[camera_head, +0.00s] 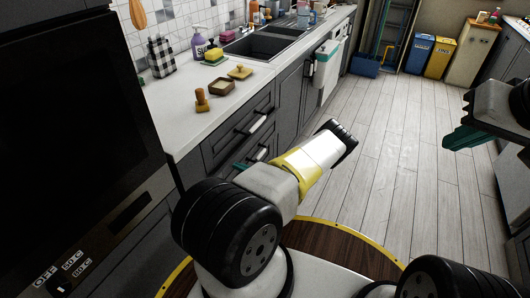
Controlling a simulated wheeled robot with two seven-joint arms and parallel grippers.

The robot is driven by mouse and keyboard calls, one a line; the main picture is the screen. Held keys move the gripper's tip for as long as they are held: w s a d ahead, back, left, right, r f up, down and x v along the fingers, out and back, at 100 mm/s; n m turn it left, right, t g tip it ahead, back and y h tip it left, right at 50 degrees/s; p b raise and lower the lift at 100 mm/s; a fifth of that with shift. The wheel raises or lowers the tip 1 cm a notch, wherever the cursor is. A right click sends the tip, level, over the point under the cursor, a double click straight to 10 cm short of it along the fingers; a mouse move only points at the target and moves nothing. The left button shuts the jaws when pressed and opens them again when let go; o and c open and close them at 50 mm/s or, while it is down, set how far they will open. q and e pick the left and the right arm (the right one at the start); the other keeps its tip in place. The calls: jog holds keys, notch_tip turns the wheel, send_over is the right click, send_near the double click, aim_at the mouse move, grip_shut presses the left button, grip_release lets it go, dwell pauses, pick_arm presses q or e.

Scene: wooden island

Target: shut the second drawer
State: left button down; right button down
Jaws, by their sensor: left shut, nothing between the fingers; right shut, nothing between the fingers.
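My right gripper (464,138) is shut and empty, over the floor at the far right, away from the drawers.
The white counter (190,125) holds a stamp-like wooden item (201,100), soap bottle (199,45) and sink (265,45). A black oven (75,110) stands at left. Blue and yellow bins (428,55) stand at the back. The wooden floor (400,170) is clear.

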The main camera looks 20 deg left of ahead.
pick_arm(q)
jog(key=shift+a, duration=0.55)
